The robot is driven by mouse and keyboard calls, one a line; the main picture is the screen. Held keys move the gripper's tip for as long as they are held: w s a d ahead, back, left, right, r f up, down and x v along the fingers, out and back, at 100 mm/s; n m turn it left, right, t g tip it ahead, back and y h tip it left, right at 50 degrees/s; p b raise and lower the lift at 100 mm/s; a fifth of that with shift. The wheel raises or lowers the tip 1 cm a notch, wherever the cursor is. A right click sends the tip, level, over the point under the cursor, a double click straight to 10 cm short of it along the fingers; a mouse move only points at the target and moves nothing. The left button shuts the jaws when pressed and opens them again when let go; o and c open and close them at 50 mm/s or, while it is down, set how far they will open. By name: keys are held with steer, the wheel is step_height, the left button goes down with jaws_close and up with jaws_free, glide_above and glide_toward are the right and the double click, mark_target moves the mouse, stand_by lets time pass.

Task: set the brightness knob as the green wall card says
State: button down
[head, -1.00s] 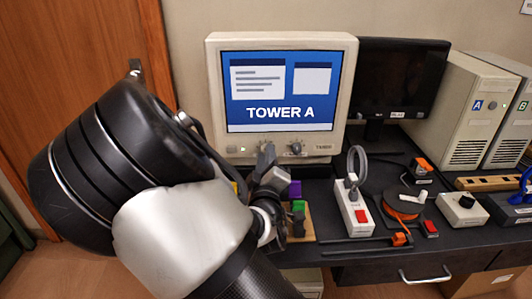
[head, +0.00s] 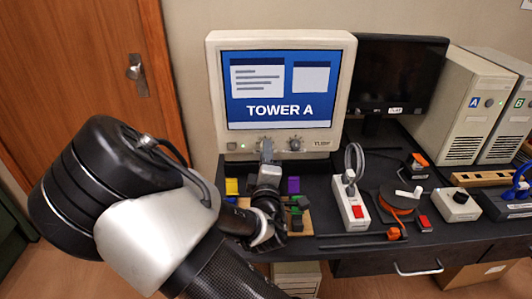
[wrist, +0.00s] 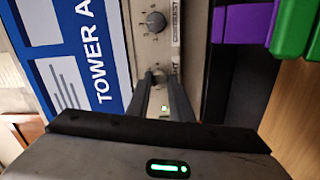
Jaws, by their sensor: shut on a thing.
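The old beige monitor (head: 215,100) stands at the back of the desk with two knobs under its screen, which reads "TOWER A". In the wrist view, my gripper (wrist: 160,82) is shut on the left knob (wrist: 158,72), whose label is mostly hidden; I take it as the brightness knob. The fingers hide most of it, so its setting cannot be read. The other grey knob (wrist: 156,21), beside a label that seems to read "CONTRAST", is free; it also shows in the head view (head: 295,143). No green wall card is in view.
Purple (head: 293,185) and yellow (head: 231,186) blocks sit below the monitor near my wrist. A white power strip (head: 352,208) with a red switch and an orange cable reel (head: 397,202) lie to the right. A dark monitor (head: 405,75) and beige towers (head: 465,105) stand behind.

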steer(key=shift+r, duration=0.1)
steer(key=c, duration=1.6)
jaws_free()
steer(key=shift+o, duration=0.2)
steer(key=s+p, duration=1.2)
steer(key=s, duration=0.5)
steer(key=shift+s+a+f, duration=0.15)
steer(key=shift+a+f, duration=0.2)
steer(key=shift+f, duration=0.05)
